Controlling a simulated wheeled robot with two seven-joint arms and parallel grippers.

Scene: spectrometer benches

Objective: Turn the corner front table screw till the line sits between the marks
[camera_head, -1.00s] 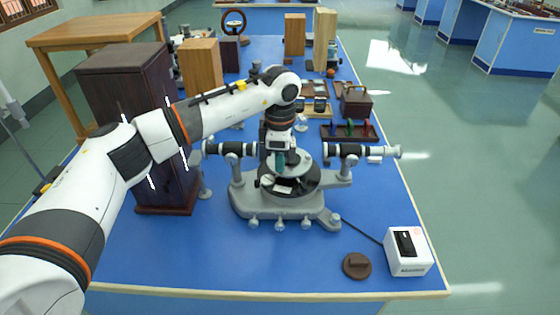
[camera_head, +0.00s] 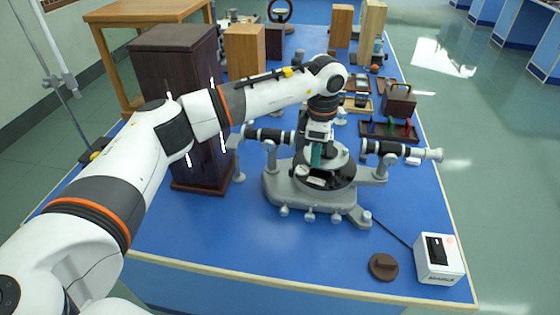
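A grey spectrometer (camera_head: 283,188) stands on the blue bench, with a dark round table (camera_head: 340,180) at its centre. My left gripper (camera_head: 316,158) points down over this table from above. A teal piece shows at its tip, and I cannot tell whether it is part of the gripper or a thing between the fingers. The finger gap is too small to judge. The table screws, the line and the marks cannot be made out. Several small grey knobs (camera_head: 309,217) show along the front of the spectrometer's base. My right gripper is not in view.
A dark wooden cabinet (camera_head: 178,95) stands left, behind my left arm. Telescope tubes (camera_head: 400,150) reach out at the right. A white box (camera_head: 438,260) with a cable and a brown round piece (camera_head: 383,266) lie front right. The front left of the bench (camera_head: 225,235) is clear.

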